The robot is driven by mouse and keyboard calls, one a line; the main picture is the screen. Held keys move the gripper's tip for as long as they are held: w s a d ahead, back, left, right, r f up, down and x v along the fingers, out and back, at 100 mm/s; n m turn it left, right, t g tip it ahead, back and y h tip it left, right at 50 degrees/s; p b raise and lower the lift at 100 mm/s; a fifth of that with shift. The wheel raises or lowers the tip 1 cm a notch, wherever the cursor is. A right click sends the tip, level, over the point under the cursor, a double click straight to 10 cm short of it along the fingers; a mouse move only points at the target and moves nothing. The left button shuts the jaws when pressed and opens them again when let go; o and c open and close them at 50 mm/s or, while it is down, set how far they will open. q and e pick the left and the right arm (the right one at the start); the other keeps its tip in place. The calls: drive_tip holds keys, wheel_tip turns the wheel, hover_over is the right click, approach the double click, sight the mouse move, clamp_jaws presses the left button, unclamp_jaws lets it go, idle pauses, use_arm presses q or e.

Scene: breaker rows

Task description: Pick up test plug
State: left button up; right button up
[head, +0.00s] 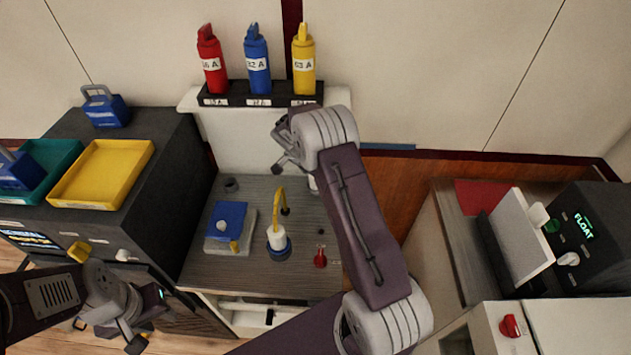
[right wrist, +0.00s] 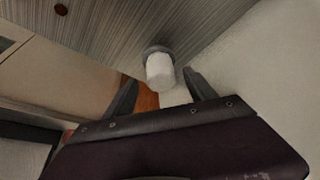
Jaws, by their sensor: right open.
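A white cylinder with a grey collar (right wrist: 160,68), which may be the test plug, shows between the spread fingers of my right gripper (right wrist: 162,92) in the right wrist view. I cannot tell whether the fingers touch it. In the head view a small white piece (head: 313,184) shows beside my right forearm, partly hidden by it. My right gripper (head: 283,148) is above the back of the grey worktop, open. My left gripper (head: 108,335) is at the lower left, low in front of the dark cabinet, with its fingers apart and nothing seen between them.
The worktop (head: 262,275) bears a blue-topped box (head: 226,220), a white-and-blue post with a yellow hook (head: 278,236) and a red item (head: 320,258). Red, blue and yellow bottles stand on a rack (head: 240,100) behind. A yellow tray (head: 128,150) lies left. A FLOAT unit (head: 590,250) stands right.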

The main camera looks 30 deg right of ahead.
drive_tip(key=shift+w+d+f, duration=0.1)
drive_tip(key=shift+d+f, duration=0.15)
drive_tip(key=shift+f, duration=0.35)
drive_tip(key=shift+w+d+f, duration=0.2)
drive_tip(key=shift+f, duration=0.15)
drive_tip(key=shift+s+a+r, duration=0.1)
drive_tip(key=shift+r, duration=0.05)
drive_tip(key=c, duration=1)
clamp_jaws()
wheel_tip(320, 180, up, 4)
drive_tip(key=shift+s+r+b, duration=0.1)
drive_tip(key=shift+s+b, duration=0.05)
drive_tip(key=shift+b, duration=0.5)
drive_tip(key=s+d+r+b, duration=0.2)
drive_tip(key=s+r, duration=0.4)
drive_tip(key=s, duration=0.4)
drive_tip(key=shift+s+d+r, duration=0.4)
drive_tip(key=shift+d, duration=0.45)
